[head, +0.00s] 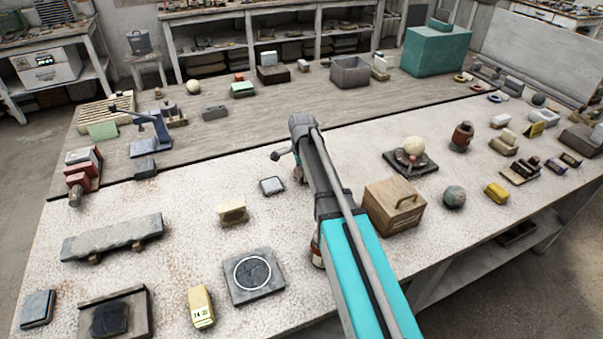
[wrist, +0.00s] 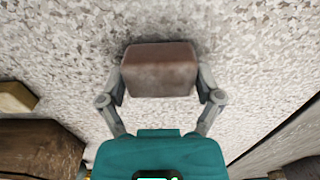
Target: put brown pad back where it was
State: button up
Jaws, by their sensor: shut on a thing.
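The brown pad (wrist: 160,63) is a small dull-brown block in the wrist view. My gripper (wrist: 161,80) is shut on it, with one finger against each short side. The speckled pale tabletop lies behind the pad, with a dark shadow along its far edge. I cannot tell whether the pad touches the table or hangs just above it. In the head view my arm covers the pad and most of the gripper, above the middle of the pale table (head: 330,165).
A wooden box (head: 393,206) stands right of my arm; it also shows in the wrist view (wrist: 40,150). A dark stand with a pale sphere (head: 414,146) is behind the box.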

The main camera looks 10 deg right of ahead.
aim_at(302, 171)
jog(key=shift+f, duration=0.2)
jog(key=o, duration=1)
jog(key=shift+r, duration=0.15)
notch_tip(302, 171, up, 12)
jog(key=p, duration=1.2)
jog(key=shift+s+n, duration=2.65)
jog(key=shift+s, duration=1.2)
jog(key=shift+s+n, duration=2.6)
jog(key=shift+s, duration=1.3)
jog(key=shift+s+n, duration=2.65)
jog(key=shift+s, duration=1.2)
